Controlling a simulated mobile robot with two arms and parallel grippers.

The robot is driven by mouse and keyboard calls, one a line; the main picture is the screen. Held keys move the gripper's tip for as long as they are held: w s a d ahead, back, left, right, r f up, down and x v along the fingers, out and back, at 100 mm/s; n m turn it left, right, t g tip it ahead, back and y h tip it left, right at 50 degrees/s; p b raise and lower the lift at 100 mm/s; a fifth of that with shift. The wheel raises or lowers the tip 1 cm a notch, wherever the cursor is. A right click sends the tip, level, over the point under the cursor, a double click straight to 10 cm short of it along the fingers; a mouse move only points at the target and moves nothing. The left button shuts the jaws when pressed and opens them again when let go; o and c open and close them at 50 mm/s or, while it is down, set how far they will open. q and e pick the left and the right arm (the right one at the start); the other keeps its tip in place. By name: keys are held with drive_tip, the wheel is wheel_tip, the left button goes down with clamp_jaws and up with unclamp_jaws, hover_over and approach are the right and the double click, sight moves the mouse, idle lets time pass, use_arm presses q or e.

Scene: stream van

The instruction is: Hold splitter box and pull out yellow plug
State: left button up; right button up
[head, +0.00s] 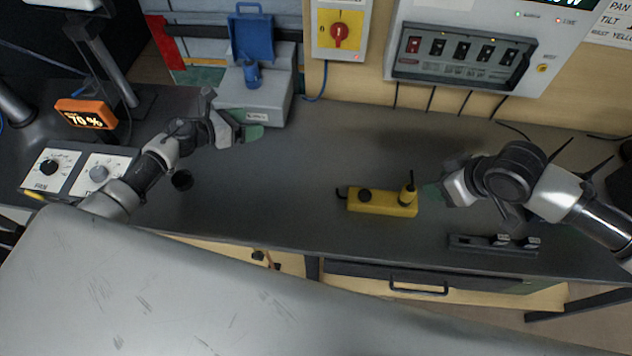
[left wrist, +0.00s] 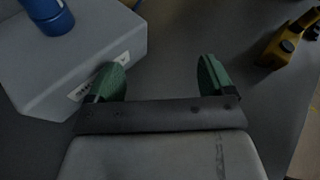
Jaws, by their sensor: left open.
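The yellow splitter box (head: 372,207) lies on the dark grey worktop right of the middle. A yellow plug (head: 407,195) with a short black lead stands upright at its right end. A dark round part sits on top of the box towards its left. My right gripper (head: 440,192) is close to the right end of the box; its jaw gap is hidden, and I cannot tell whether it touches. My left gripper (head: 243,126) is open and empty, well left of the box. In the left wrist view, the box (left wrist: 282,48) shows partly at the upper right.
A grey block (head: 262,98) with a blue part on top stands beside my left gripper. An orange display (head: 86,114) and two dial panels are at the left. A black rack (head: 492,244) lies near the right front edge. The worktop between my left gripper and the box is clear.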

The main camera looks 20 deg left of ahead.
sight(357, 197)
use_arm(q)
drive_tip(key=s+d+m+g+h, duration=0.1)
drive_tip(key=d, duration=0.2)
drive_tip(key=s+d+f+m+g, duration=0.1)
drive_tip(key=d+m, duration=0.1)
drive_tip(key=d, duration=0.1)
drive_tip(key=s+d+f+m+g+h, duration=0.1)
drive_tip(key=d, duration=0.2)
drive_tip(key=shift+d+f+h, duration=0.25)
drive_tip(key=shift+d+h, duration=0.05)
drive_tip(key=shift+d, duration=0.1)
drive_tip(key=s+d+m+g, duration=0.2)
drive_tip(key=d, duration=0.1)
drive_tip(key=s+d+f+m+g+h, duration=0.1)
drive_tip(key=s+d+m+g, duration=0.1)
drive_tip(key=d, duration=0.2)
drive_tip(key=s+d+f+m+g, duration=0.1)
drive_tip(key=s+d+m, duration=0.1)
drive_tip(key=d, duration=0.1)
drive_tip(key=shift+s+d+f+m+g+h, duration=0.1)
drive_tip(key=shift+s+d+m+g+h, duration=0.05)
drive_tip(key=shift+d+m+g+h, duration=0.2)
drive_tip(key=shift+s+d+f, duration=0.1)
drive_tip(key=shift+d, duration=0.3)
drive_tip(key=x, duration=1)
drive_tip(key=shift+f, duration=0.1)
